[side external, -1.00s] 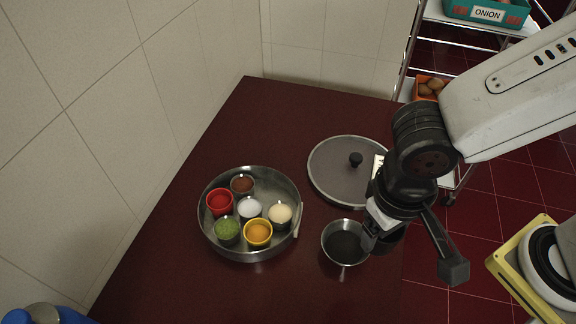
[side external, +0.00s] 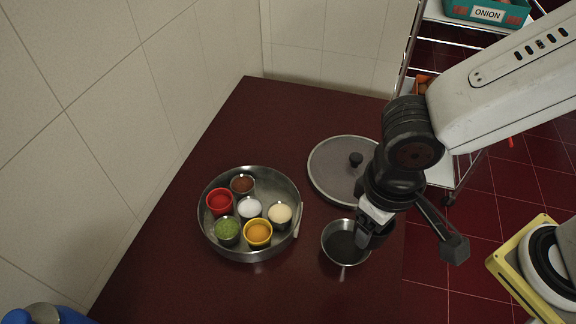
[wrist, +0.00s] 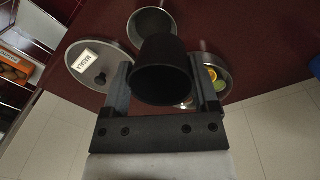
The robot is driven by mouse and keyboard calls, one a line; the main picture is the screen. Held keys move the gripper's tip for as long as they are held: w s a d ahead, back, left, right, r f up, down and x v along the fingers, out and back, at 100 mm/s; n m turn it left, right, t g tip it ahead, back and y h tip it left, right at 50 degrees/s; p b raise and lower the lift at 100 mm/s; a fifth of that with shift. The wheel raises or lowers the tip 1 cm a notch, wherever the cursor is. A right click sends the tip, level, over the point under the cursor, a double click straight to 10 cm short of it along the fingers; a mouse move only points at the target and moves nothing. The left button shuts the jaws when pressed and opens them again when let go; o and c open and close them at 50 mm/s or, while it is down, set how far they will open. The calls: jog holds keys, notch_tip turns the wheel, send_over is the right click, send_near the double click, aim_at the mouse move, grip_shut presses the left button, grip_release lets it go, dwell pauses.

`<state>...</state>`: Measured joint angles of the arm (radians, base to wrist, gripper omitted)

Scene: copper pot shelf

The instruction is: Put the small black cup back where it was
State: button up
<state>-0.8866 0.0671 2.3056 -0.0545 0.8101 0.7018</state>
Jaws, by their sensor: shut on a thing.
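My gripper (wrist: 163,82) is shut on the small black cup (wrist: 162,72), which sits between the two fingers in the wrist view. In the side view my gripper (side external: 369,229) is beside and partly over the right rim of a steel bowl (side external: 336,258) with a dark inside. The cup is dark against the gripper there and hard to make out. The bowl also shows beyond the cup in the wrist view (wrist: 138,20). I cannot tell the cup's exact height above the bowl, or whether they touch.
A round steel tray (side external: 284,180) with several small spice cups stands left of the bowl. A grey lid (side external: 330,170) with a black knob lies behind the bowl. The red counter (side external: 170,270) is clear at the front left. A tiled wall (side external: 110,110) bounds the left.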

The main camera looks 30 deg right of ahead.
jog(key=w+n, duration=0.1)
jog(key=n, duration=0.1)
jog(key=w+n, duration=0.2)
jog(key=shift+f, duration=0.4)
jog(key=w+d+f+n, duration=0.1)
jog(key=w+f+n, duration=0.2)
jog(key=w+n, duration=0.6)
jog(key=shift+w+d+n+t+y, duration=0.2)
jog(key=shift+d+n+t+y, duration=0.15)
jog(key=shift+n, duration=2.35)
jog(key=w+a+f, duration=0.2)
jog(key=w, duration=0.1)
jog(key=w+a+f, duration=0.1)
jog(key=w+f, duration=0.2)
jog(key=w, duration=0.1)
jog(key=w+a+f, duration=0.2)
jog(key=w+f, duration=0.1)
jog(key=w, duration=0.1)
jog(key=shift+a+f, duration=0.15)
jog(key=shift+a, duration=0.15)
jog(key=shift+w+a+f, duration=0.25)
jog(key=shift+w+f, duration=0.25)
